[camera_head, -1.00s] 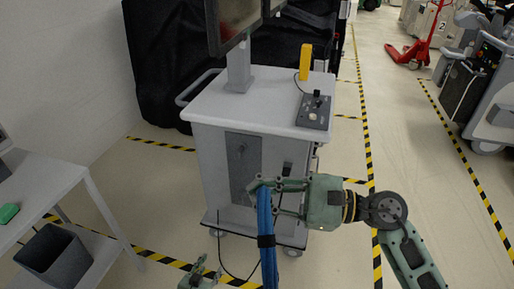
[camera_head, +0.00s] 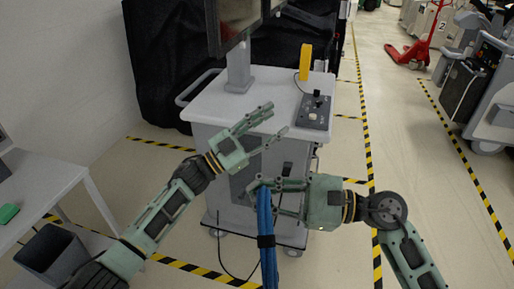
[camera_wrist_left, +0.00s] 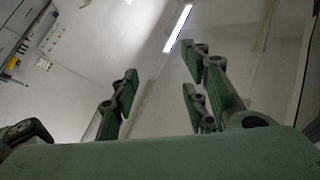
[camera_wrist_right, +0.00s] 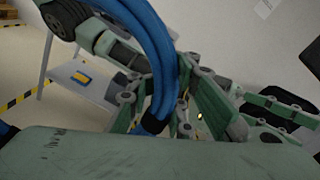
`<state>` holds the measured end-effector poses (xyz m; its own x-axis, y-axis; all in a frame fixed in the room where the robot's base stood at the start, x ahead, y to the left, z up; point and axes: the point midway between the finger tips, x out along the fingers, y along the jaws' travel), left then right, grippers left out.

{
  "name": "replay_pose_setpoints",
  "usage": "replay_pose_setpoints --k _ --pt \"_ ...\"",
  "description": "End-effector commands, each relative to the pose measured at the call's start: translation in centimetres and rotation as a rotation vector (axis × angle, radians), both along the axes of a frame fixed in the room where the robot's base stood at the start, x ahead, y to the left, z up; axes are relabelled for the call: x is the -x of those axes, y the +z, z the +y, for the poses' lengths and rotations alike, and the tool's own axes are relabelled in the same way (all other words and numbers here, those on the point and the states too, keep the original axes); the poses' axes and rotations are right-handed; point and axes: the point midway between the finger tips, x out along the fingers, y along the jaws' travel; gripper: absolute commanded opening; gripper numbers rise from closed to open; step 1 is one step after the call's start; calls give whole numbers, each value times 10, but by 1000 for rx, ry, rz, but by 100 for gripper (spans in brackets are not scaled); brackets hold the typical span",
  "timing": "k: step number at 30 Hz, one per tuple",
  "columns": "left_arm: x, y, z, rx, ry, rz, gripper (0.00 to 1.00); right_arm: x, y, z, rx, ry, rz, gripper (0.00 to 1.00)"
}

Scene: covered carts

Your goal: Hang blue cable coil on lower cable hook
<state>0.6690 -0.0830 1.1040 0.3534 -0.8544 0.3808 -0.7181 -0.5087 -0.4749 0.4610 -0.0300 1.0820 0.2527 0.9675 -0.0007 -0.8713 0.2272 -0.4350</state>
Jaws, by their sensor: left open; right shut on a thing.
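The blue cable coil (camera_head: 266,222) hangs from my right gripper (camera_head: 264,190) in front of the grey cart (camera_head: 213,172). A black band wraps the coil. The right wrist view shows the blue coil (camera_wrist_right: 160,60) between the fingers of my right gripper (camera_wrist_right: 160,105), which is shut on it. My left gripper (camera_head: 270,124) is open and empty, raised in front of the cart's top edge, up and left of the right one. The left wrist view shows its fingers (camera_wrist_left: 160,95) apart with nothing between. The lower cable hook cannot be made out; the grippers cover part of the cart's front.
The cart carries a monitor (camera_head: 238,30), a yellow object (camera_head: 305,62) and a control box (camera_head: 314,112). A white table (camera_head: 45,190) and a grey bin (camera_head: 58,256) stand at the left.

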Motion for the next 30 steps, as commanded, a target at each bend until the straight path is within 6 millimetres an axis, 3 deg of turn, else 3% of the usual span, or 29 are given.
replay_pose_setpoints --k 1,6,9,12,18,21,25,30 --pt "12 29 -11 -12 -61 -64 42 0 1 0 -2 0 -1 0" --pt "71 104 -46 -91 -292 -261 42 0 1 0 -2 0 -1 0" --pt "118 139 -62 -182 -447 -386 42 0 1 0 -2 0 -1 0" --pt "167 160 -72 -316 -605 -506 42 0 1 0 -2 0 -1 0" --pt "247 163 -67 -675 -862 -687 42 0 1 0 -2 0 -1 0" --pt "271 155 -52 -898 -948 -746 42 0 1 0 -2 0 -1 0" --pt "287 145 -23 -1213 -1002 -791 42 0 1 0 -2 0 -1 0" --pt "289 141 19 -1582 -985 -796 42 0 1 0 -2 0 -1 0"
